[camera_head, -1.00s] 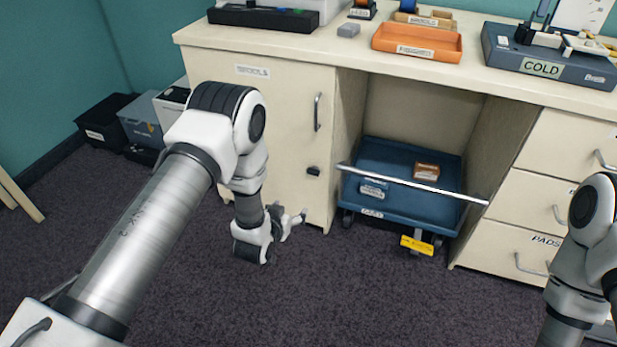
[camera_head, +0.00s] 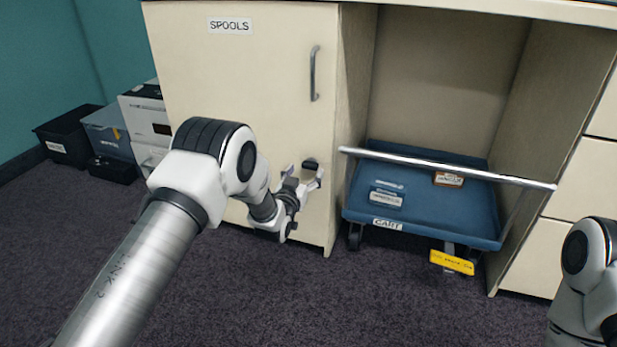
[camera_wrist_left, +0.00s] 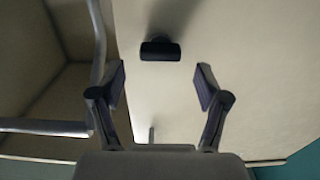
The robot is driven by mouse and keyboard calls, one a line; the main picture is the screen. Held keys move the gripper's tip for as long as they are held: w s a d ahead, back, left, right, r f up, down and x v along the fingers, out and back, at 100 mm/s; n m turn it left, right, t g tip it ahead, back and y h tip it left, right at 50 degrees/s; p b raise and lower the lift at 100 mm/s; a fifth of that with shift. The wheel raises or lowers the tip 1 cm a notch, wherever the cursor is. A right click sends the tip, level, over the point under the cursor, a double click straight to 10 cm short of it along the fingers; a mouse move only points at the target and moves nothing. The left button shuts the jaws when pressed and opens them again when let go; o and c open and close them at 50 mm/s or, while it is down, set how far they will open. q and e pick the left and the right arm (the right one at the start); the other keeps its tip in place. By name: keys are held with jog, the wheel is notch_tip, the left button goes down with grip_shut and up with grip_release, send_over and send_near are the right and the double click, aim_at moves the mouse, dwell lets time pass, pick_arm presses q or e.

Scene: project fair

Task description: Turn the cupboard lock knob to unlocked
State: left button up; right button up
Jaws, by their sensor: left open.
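The cupboard door (camera_head: 265,90), cream with a "SPOOLS" label, is shut. Its black lock knob (camera_head: 310,163) sits low on the door near the right edge, below the metal handle. In the left wrist view the knob (camera_wrist_left: 160,50) shows as a dark bar lying across the picture, ahead of the fingertips and between their lines. My left gripper (camera_head: 304,176) is open just in front of the knob, with a finger on each side. In the left wrist view the open fingers (camera_wrist_left: 161,88) are empty and apart from the knob. My right arm shows at the right edge, its gripper out of frame.
A blue cart (camera_head: 420,205) with a metal push bar (camera_head: 450,168) stands in the bay right of the door, close to my left gripper. A vertical handle (camera_head: 315,73) is above the knob. Boxes (camera_head: 110,130) stand at the left wall.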

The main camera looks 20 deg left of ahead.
aim_at(309, 167)
pick_arm(q)
jog(key=w, duration=0.1)
jog(key=w+b, duration=0.1)
jog(key=w, duration=0.1)
jog(key=shift+f, duration=0.35)
jog(key=shift+w+r, duration=0.2)
jog(key=shift+w, duration=0.15)
jog(key=c, duration=1.2)
jog(key=shift+o, duration=0.2)
pick_arm(e)
notch_tip(309, 167, down, 2)
jog(key=shift+f, duration=0.1)
